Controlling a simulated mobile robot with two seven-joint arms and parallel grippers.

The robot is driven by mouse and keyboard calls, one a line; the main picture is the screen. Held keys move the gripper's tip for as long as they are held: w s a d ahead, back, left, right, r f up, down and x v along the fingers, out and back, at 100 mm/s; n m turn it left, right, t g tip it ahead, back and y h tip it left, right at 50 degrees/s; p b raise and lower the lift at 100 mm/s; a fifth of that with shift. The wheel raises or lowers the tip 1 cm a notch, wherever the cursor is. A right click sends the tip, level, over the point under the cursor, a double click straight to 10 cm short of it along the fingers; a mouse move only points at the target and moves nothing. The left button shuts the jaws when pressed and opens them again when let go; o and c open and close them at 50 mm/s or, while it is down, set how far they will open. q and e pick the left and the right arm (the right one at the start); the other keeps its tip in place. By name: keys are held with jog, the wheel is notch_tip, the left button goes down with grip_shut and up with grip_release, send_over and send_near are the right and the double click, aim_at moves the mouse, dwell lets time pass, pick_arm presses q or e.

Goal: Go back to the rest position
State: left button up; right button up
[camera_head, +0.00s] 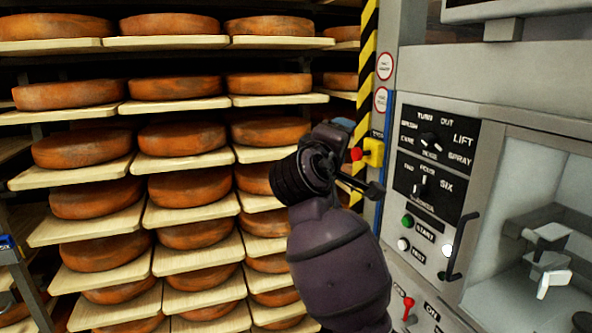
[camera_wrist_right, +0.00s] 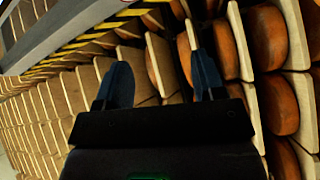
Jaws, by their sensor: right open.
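My right arm rises from the bottom of the head view. Its wrist and gripper (camera_head: 345,160) are in front of the yellow-black striped post, between the cheese shelves and the machine. In the right wrist view, the right gripper (camera_wrist_right: 157,62) has its two dark fingers spread apart with nothing held between them. Cheese shelves lie beyond the fingers there. Whether the fingers touch anything cannot be told. My left gripper is not in view.
Orange-brown cheese wheels (camera_head: 178,87) rest on pale boards (camera_head: 172,107) in tall racks at left. A grey machine with a black dial panel (camera_head: 431,150) stands at right. A yellow box (camera_head: 374,153) is close behind my right gripper. A striped post (camera_head: 367,60) separates the areas.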

jog(key=s+d+f+m+y, duration=0.2)
jog(key=f+y, duration=0.2)
jog(key=f, duration=0.4)
jog(key=s+d+f+m+t+y, duration=0.1)
jog(key=d+f+y, duration=0.15)
jog(key=f, duration=0.65)
jog(key=s+d+f+m+y, duration=0.2)
jog(key=f+y, duration=0.2)
jog(key=f, duration=0.4)
jog(key=s+d+f+m+g, duration=0.1)
jog(key=s+d+f, duration=0.3)
jog(key=s+f, duration=0.5)
jog(key=s+d+f+m+g+h, duration=0.1)
jog(key=s+d+f+g, duration=0.2)
jog(key=s+f, duration=0.6)
jog(key=s+d+f+m+g+h, duration=0.1)
jog(key=s+d+f, duration=0.4)
jog(key=s+f, duration=0.5)
jog(key=shift+d+m+g, duration=0.3)
jog(key=shift+d+g, duration=0.1)
jog(key=shift+g, duration=0.1)
